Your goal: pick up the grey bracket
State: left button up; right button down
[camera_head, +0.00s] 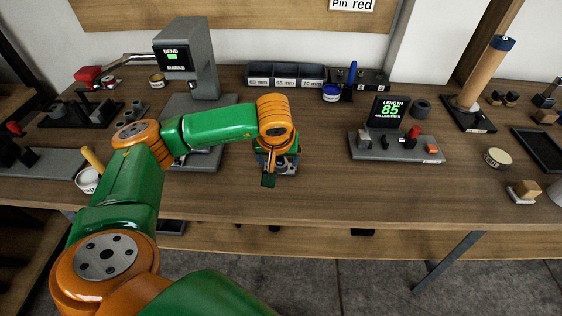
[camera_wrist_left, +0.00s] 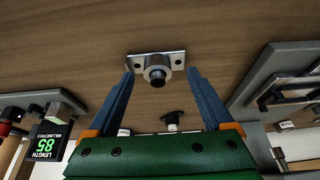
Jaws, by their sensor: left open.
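The grey bracket (camera_wrist_left: 170,59) shows in the left wrist view as a metal plate with holes at both ends and a round boss with a dark centre. It lies on the wooden table. My left gripper (camera_wrist_left: 161,76) is open, its two blue fingers spread with their tips near the two ends of the bracket. I cannot tell whether they touch it. In the head view my left gripper (camera_head: 279,168) points down over the table front, and it largely hides the bracket there. My right gripper is not in view.
A grey device with a BEND display (camera_head: 186,60) stands behind my left arm. A LENGTH gauge reading 85 (camera_head: 388,112) stands on a grey base to the right. A white pot (camera_head: 88,180) is at the left. The table (camera_head: 400,190) is clear right of my gripper.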

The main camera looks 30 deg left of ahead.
pick_arm(q)
jog(key=shift+w+a+f, duration=0.15)
jog(key=shift+w+f, duration=0.25)
jog(key=shift+f, duration=0.2)
jog(key=shift+w+a+f, duration=0.1)
jog(key=shift+w+f, duration=0.3)
jog(key=shift+f, duration=0.15)
jog(key=shift+s+r, duration=0.1)
jog(key=shift+s, duration=0.1)
jog(key=c, duration=0.7)
grip_shut()
jog(key=shift+w+r, duration=0.1)
